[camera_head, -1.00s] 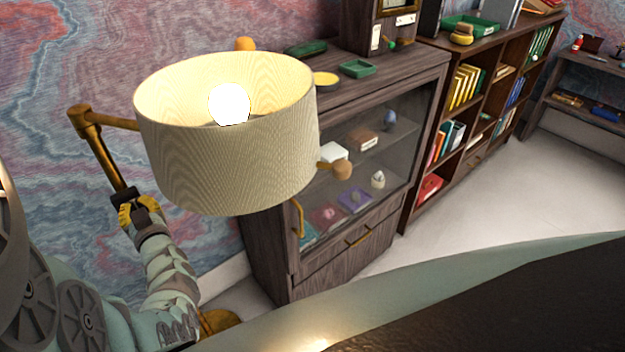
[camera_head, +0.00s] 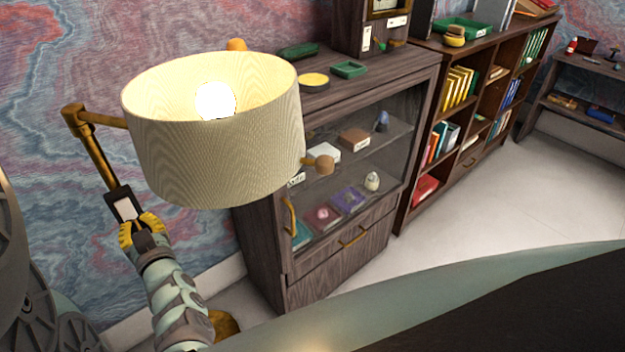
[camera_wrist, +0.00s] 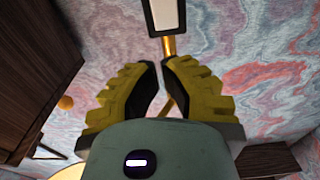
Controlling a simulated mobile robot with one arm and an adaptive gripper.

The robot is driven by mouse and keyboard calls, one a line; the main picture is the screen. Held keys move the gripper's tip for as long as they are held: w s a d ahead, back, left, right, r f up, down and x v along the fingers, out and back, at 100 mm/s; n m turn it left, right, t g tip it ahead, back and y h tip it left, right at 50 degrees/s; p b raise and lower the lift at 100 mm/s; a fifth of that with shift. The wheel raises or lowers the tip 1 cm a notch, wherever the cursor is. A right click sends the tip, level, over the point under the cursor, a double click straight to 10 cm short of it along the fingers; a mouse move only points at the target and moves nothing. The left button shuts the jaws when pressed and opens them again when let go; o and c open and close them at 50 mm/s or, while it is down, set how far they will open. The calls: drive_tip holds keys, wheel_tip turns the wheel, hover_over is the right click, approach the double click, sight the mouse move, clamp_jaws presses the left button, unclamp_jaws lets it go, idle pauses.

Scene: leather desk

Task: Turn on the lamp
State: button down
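The floor lamp has a pale ribbed shade (camera_head: 215,160) and a glowing bulb (camera_head: 215,100) inside it. Its brass pole (camera_head: 95,155) carries a dark-framed switch with a white face (camera_head: 125,207); the switch also shows in the wrist view (camera_wrist: 166,14). My gripper (camera_head: 138,222), with yellow ribbed fingers, is just below the switch in the head view. In the wrist view my gripper's fingertips (camera_wrist: 162,66) are slightly apart, with a narrow gap between them, and the switch lies beyond them. I cannot tell whether they touch the pole. The brass lamp base (camera_head: 225,325) is partly hidden.
A glass-fronted cabinet (camera_head: 345,255) stands right of the lamp, with a bookshelf (camera_head: 410,205) beyond it. A marbled wall (camera_head: 50,260) is behind the lamp. A dark desk surface (camera_head: 520,310) fills the lower right. Pale floor (camera_head: 470,210) is open before the shelves.

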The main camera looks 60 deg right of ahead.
drive_tip(key=shift+r+b+v, duration=0.25)
drive_tip(key=shift+v, duration=1)
drive_tip(key=shift+r+b+v, duration=0.25)
drive_tip(key=shift+v, duration=0.95)
